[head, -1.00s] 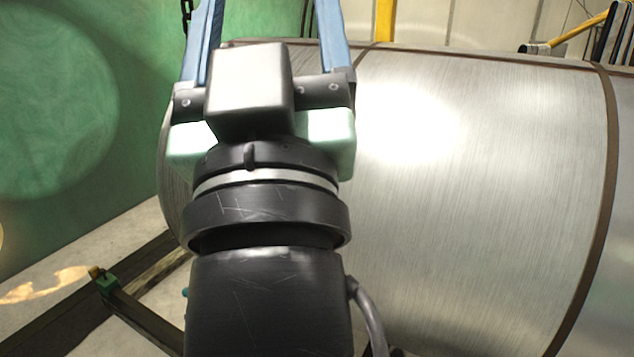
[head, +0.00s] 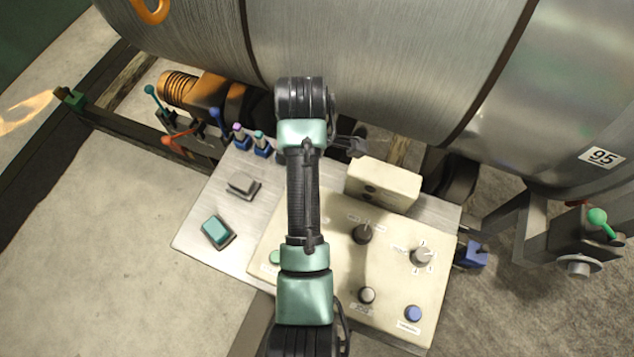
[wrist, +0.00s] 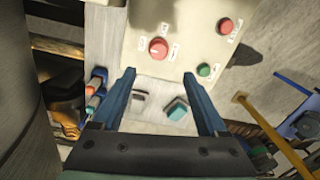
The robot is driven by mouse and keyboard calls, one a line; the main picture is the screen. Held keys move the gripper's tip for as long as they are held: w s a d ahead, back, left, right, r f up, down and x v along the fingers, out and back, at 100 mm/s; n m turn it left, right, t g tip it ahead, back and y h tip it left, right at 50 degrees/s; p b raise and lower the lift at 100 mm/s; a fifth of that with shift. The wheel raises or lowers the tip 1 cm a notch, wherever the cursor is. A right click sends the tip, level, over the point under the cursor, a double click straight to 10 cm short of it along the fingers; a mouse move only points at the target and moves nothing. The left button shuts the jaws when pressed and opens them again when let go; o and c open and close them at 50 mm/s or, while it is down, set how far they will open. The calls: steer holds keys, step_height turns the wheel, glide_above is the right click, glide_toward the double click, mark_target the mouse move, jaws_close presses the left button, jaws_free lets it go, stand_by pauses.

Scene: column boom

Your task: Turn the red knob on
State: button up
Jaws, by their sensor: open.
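In the head view my arm crosses over the control box (head: 335,265). The red knob and my gripper cannot be seen there.
A red button (wrist: 225,25) and a green button (wrist: 204,70) sit near the knob. A teal switch (head: 216,232) and a grey switch (head: 242,185) are on the metal plate.

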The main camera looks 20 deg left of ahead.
steer(key=f, duration=1.2)
steer(key=shift+s+f, duration=0.15)
steer(key=shift+s, duration=0.05)
jaws_close()
